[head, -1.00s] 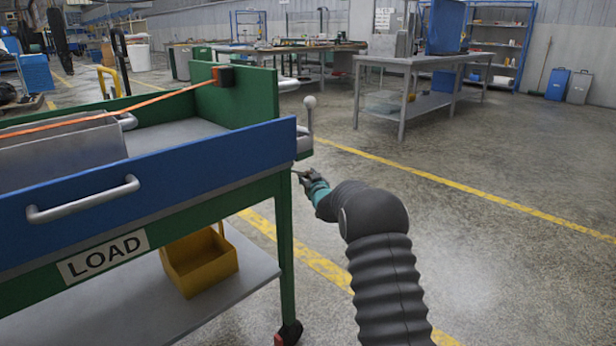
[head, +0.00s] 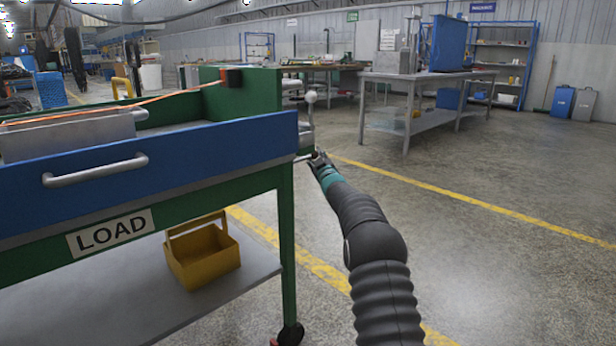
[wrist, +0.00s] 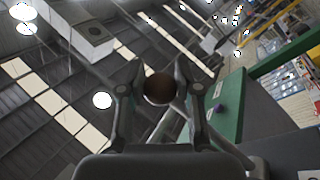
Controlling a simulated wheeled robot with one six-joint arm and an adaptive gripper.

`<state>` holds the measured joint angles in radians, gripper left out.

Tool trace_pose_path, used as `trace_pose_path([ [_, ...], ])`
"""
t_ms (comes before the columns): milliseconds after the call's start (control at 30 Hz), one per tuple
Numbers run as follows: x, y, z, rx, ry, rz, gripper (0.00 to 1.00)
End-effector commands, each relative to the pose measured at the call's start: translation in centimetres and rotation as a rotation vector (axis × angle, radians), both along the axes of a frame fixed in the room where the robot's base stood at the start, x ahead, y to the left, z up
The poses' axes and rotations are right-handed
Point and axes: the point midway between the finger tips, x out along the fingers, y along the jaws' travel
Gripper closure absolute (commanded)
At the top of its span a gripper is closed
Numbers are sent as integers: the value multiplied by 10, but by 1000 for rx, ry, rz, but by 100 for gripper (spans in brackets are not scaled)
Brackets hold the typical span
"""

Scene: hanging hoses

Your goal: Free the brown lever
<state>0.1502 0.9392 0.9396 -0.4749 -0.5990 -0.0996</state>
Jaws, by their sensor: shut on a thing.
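The brown lever's round knob (wrist: 159,88) sits between the two fingertips of my gripper (wrist: 160,84) in the wrist view. The fingers touch it from both sides. In the head view my gripper (head: 319,158) is at the right end of the cart, just beyond its blue side. A short thin metal rod (head: 303,158) runs from the cart's corner to the gripper, and the knob is hidden there by the fingers. A second lever with a pale ball knob (head: 311,97) stands upright just above my gripper on the same end.
A yellow bin (head: 204,262) sits on the lower shelf. The floor to the right is open up to a grey workbench (head: 425,77).

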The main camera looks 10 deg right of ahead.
Motion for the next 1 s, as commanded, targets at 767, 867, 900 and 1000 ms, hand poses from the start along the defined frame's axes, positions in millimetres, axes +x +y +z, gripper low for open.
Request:
trace_pose_path([
  [767, -2, 17, 71, -470, -287, 0, 100],
  [867, -3, 19, 73, -491, -299, 1, 100],
  [900, -3, 19, 74, -497, -304, 1, 100],
  [1000, -3, 21, 77, -506, -312, 2, 100],
])
